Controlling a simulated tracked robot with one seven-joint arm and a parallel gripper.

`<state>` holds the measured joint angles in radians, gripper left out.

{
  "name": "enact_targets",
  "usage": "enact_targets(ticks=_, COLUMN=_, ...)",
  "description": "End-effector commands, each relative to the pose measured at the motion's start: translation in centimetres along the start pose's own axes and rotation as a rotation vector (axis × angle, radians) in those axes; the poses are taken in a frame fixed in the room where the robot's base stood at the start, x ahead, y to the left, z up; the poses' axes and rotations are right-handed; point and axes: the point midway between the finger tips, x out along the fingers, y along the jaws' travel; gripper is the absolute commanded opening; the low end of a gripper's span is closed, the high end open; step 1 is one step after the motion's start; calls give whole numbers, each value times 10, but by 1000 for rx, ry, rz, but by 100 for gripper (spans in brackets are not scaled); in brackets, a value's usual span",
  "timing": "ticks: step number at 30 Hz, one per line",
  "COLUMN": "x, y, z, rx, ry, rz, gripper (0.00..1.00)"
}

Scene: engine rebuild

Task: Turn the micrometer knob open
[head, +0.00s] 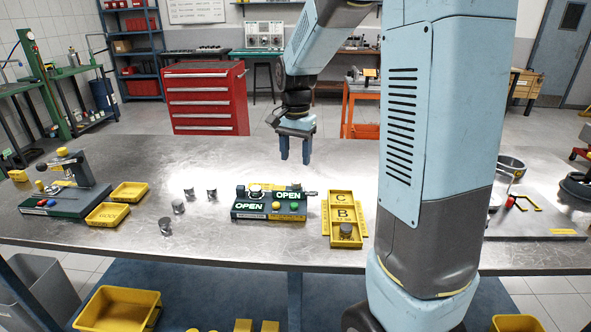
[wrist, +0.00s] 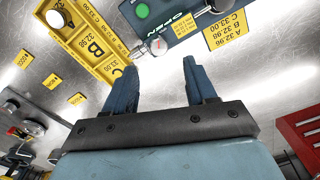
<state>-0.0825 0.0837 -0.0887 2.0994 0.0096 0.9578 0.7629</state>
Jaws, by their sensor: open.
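In the wrist view the station's block (wrist: 196,27) is at the top, and the silver knob (wrist: 137,51) points toward the lower left. My gripper (head: 295,158) hangs with its fingers down above and behind the knob. In the wrist view my gripper (wrist: 160,66) is open and empty, with the knob beyond the left fingertip, apart from it.
A yellow tray marked C and B (head: 345,198) stands right of the knob, with a grey piston (head: 345,230) in it. Several loose pistons (head: 178,207) stand left of the station. Yellow bins (head: 108,213) and another device (head: 65,195) are further left.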

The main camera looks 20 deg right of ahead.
Motion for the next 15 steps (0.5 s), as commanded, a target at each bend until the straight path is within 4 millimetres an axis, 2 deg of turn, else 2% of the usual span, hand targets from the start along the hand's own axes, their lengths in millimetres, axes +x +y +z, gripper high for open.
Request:
enact_targets(ticks=1, x=-11, y=0, z=0, rx=0, ry=3, rz=-3, gripper=56)
enact_targets(ticks=6, x=-38, y=-1, z=-1, rx=-1, ry=2, rz=-2, gripper=56)
enact_targets(ticks=15, x=-59, y=-1, z=-1, rx=-1, ry=1, rz=-1, gripper=56)
